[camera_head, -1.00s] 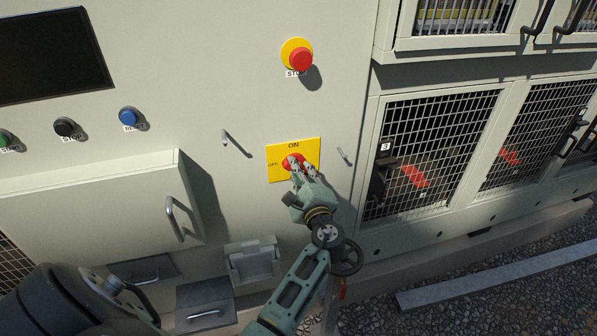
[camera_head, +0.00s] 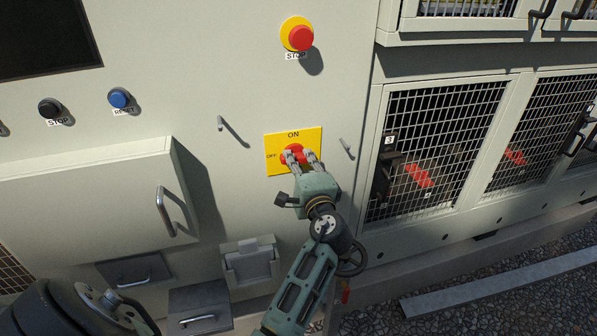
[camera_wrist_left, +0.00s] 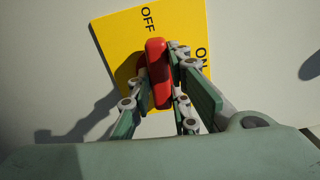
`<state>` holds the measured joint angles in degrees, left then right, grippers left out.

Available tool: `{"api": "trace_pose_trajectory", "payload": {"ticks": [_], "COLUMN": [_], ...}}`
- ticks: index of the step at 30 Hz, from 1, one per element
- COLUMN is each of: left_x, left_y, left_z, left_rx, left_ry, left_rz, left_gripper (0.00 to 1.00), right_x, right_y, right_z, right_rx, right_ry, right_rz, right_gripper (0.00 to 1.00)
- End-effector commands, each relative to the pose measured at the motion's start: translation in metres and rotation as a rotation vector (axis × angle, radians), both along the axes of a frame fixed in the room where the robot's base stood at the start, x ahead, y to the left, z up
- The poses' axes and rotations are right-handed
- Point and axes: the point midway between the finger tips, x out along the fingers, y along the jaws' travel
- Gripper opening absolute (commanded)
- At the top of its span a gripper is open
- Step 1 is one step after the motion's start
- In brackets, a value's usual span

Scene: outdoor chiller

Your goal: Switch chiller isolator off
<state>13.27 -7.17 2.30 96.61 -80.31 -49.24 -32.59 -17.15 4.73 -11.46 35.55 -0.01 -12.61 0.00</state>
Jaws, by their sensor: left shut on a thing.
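The chiller isolator is a red rotary handle (camera_head: 292,152) on a yellow plate (camera_head: 275,168) marked ON at the top and OFF at the left. My left gripper (camera_head: 297,158) is on the handle, with its fingers on either side of it. In the left wrist view the red handle (camera_wrist_left: 157,75) sits between the fingers of the gripper (camera_wrist_left: 160,88), in front of the yellow plate (camera_wrist_left: 115,45). The fingers hide part of the handle in the head view, so its exact angle is hard to tell there. My right gripper is not in view.
A red stop button (camera_head: 300,37) on a yellow base is above the isolator. Blue (camera_head: 119,98) and black (camera_head: 49,108) buttons are at the left. A box with a handle (camera_head: 90,195) juts out at lower left. Mesh doors (camera_head: 440,150) are at the right.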

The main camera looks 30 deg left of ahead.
Motion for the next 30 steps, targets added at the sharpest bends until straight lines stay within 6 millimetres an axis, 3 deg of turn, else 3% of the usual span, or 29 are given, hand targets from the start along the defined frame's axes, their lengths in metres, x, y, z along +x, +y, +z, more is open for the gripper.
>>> {"api": "trace_pose_trajectory", "payload": {"ticks": [1,7,23,24,30], "left_x": [0.0,0.0,0.0,0.0,0.0], "left_y": [-0.001,-0.001,-0.001,-0.001,0.0], "left_z": [-0.006,-0.004,-0.003,-0.003,-0.002], "left_rx": [-0.021,-0.068,-0.093,-0.093,-0.09], "left_ry": [-0.018,-0.072,-0.097,-0.097,-0.096], "left_rz": [-0.001,0.0,0.001,0.001,0.001], "left_gripper": [0.0,0.0,0.0,0.19,0.36], "right_x": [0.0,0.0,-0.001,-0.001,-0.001], "right_y": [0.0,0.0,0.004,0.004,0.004], "right_z": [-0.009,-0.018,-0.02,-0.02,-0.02], "right_rx": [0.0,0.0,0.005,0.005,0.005], "right_ry": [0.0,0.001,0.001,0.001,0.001], "right_rz": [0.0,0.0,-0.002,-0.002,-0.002], "right_gripper": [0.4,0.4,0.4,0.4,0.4]}}
